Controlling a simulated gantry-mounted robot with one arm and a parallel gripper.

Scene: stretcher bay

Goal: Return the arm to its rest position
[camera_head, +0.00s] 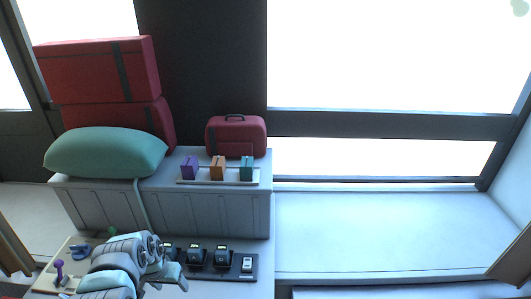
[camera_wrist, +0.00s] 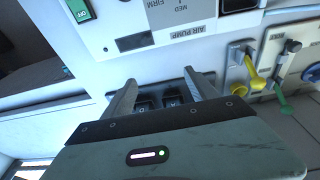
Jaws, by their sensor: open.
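My arm is folded low at the left in the head view, over a pale counter with devices. My gripper (camera_wrist: 165,95) shows in the wrist view with its two fingers apart and nothing held between them. Behind the gap between the fingers are dark switches (camera_wrist: 158,103) on a pale panel. Whether the fingers touch the panel I cannot tell. In the head view the fingertips are hard to make out among the arm links.
A panel marked AIR PUMP (camera_wrist: 190,32), a yellow lever (camera_wrist: 256,78) and a green lever (camera_wrist: 283,98) are close by. In the head view, a purple-knobbed lever (camera_head: 59,270), a row of black devices (camera_head: 208,257), a teal pillow (camera_head: 105,152) and red cases (camera_head: 98,72) surround my arm.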

